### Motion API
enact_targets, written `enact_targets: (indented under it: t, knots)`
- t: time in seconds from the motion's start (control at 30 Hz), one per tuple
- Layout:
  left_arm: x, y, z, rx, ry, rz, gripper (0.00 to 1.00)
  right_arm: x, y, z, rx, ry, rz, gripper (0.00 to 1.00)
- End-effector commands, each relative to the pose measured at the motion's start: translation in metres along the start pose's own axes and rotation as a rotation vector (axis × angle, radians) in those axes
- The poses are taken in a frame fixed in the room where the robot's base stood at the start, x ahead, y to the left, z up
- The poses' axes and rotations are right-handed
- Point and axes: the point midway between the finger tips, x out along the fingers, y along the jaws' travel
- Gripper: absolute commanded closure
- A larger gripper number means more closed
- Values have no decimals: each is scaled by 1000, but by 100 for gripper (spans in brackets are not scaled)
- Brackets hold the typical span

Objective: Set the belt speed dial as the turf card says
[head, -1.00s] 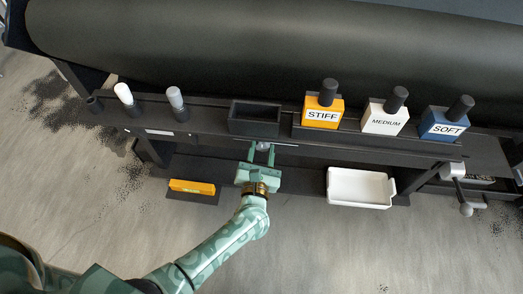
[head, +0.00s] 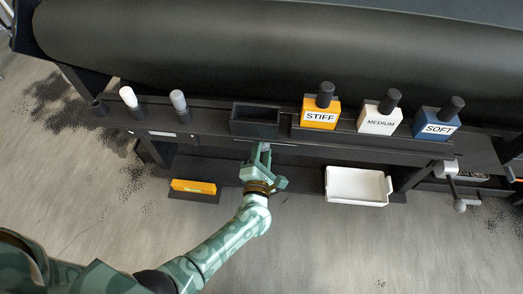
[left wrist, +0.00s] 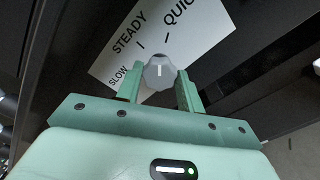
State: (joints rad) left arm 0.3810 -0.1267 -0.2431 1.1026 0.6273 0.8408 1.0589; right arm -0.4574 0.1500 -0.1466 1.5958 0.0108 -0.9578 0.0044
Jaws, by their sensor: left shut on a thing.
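The grey belt speed dial (left wrist: 159,72) sits on a white label plate (left wrist: 125,60) marked SLOW, STEADY and QUICK. My left gripper (left wrist: 159,88) is shut on the dial, one finger on each side. The dial's pale line stands upright in the left wrist view, between the STEADY and QUICK ticks, though which end is the pointer is hard to tell. In the head view my left gripper (head: 262,150) is at the bench's front edge below a black open box, and the dial is too small to make out. I cannot make out a turf card. My right gripper is not in view.
Orange STIFF (head: 320,116), white MEDIUM (head: 379,122) and blue SOFT (head: 436,127) blocks with black knobs stand on the bench rail. A white tray (head: 357,199) and an orange item (head: 193,186) lie on the lower shelf. A crank (head: 453,184) is at right.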

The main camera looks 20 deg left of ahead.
Motion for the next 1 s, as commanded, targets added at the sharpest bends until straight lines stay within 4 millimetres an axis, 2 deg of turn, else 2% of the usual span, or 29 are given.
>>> enact_targets:
  t: [0.4,1.0]
  knots:
    - [-1,-2,0,229,-1,-4,85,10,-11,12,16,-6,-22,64]
    - [-2,-3,0,279,-1,-6,85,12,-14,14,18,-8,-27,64]
